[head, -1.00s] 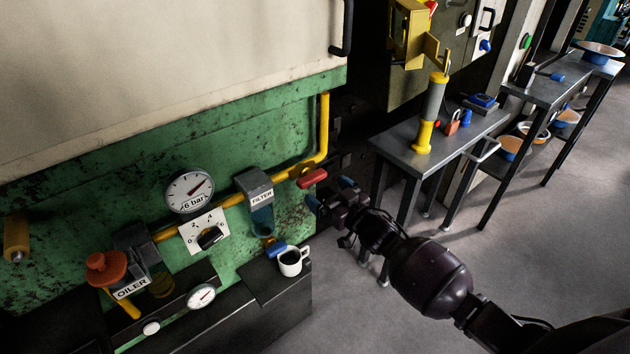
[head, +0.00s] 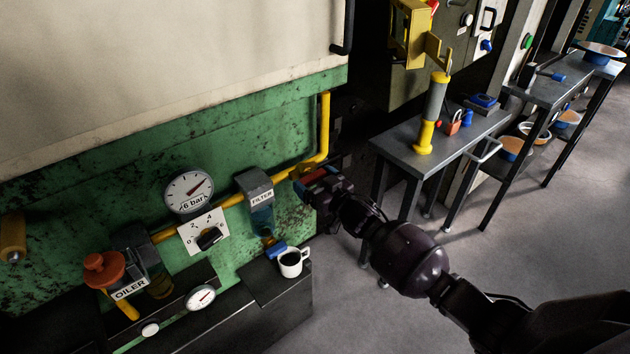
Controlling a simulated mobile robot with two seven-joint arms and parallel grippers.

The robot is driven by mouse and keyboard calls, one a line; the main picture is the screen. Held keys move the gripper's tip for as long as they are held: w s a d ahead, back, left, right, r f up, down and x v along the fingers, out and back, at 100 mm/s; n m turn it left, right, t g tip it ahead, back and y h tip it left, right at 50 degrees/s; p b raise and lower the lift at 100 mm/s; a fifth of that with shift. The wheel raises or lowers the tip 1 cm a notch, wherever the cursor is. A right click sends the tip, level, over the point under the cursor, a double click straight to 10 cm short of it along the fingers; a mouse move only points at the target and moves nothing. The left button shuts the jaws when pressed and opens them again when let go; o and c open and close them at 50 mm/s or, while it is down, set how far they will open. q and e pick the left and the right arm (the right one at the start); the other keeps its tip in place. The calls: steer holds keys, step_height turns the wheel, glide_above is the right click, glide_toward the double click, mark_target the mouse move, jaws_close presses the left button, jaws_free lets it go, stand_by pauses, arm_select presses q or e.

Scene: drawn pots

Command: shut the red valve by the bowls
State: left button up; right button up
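Whether the fingers press on the handle is too small to tell. The bowls are well away from this valve: an orange and blue bowl (head: 514,147) and others on the lower shelf at right, and a wide bowl (head: 601,49) on the far table. My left gripper is not in view.
The filter (head: 258,200), gauge (head: 189,191) and orange-topped oiler (head: 108,270) line the green panel. A grey table (head: 402,139) stands right of my gripper. The floor between is clear.

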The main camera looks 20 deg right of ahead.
steer(key=shift+c, duration=0.2)
steer(key=n, duration=0.4)
steer(key=shift+n+p, duration=0.3)
steer(key=shift+n, duration=0.1)
steer(key=n, duration=0.3)
steer(key=shift+n, duration=0.3)
steer(key=n, duration=0.2)
steer(key=shift+n, duration=0.4)
steer(key=n, duration=0.4)
steer(key=shift+f+b, duration=0.1)
steer(key=shift+b, duration=0.25)
steer(key=shift+n, duration=1.3)
